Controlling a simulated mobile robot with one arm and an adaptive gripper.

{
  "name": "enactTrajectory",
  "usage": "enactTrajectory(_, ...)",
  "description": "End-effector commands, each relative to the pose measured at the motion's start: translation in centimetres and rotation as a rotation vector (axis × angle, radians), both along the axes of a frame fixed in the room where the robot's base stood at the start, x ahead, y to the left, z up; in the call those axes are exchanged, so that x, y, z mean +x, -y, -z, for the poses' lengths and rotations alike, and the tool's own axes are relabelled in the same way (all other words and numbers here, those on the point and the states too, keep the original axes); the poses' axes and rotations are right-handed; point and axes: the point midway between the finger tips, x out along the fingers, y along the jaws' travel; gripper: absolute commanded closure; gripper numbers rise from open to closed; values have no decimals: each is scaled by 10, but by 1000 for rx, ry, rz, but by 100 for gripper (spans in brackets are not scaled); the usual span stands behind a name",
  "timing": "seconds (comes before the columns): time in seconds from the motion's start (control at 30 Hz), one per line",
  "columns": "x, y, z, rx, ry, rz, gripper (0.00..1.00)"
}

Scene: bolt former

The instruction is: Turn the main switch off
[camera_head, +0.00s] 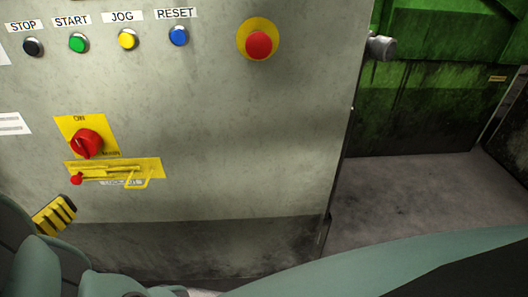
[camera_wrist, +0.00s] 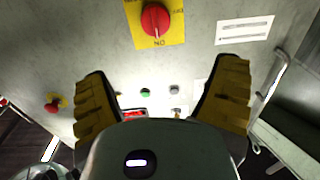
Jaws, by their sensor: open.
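The main switch is a red rotary knob (camera_head: 87,143) on a yellow plate (camera_head: 109,132), on the grey cabinet front in the head view. The plate reads ON above the knob. In the wrist view the scene is upside down. There the red knob (camera_wrist: 155,19) is at the top, and its ridge points toward the ON label. My gripper (camera_wrist: 165,70) is open and empty, its two yellow-black fingers spread wide and apart from the knob. In the head view one striped finger (camera_head: 54,215) shows below and left of the switch.
Directly under the switch is a yellow lockout bracket (camera_head: 145,168) with a red-tipped lever (camera_head: 77,181). Above are a row of push buttons (camera_head: 128,39) and a red emergency stop (camera_head: 259,44). Open floor (camera_head: 400,195) lies right of the cabinet, before a green machine (camera_head: 420,100).

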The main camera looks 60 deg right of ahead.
Motion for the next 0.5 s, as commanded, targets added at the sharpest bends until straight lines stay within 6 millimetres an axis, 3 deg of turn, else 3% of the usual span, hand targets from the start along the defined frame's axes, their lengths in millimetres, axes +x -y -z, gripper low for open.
enactTrajectory(0.17, -2, 5, 3, 14, 13, 21, 13)
enactTrajectory(0.5, 14, 28, 3, 12, 12, 25, 13)
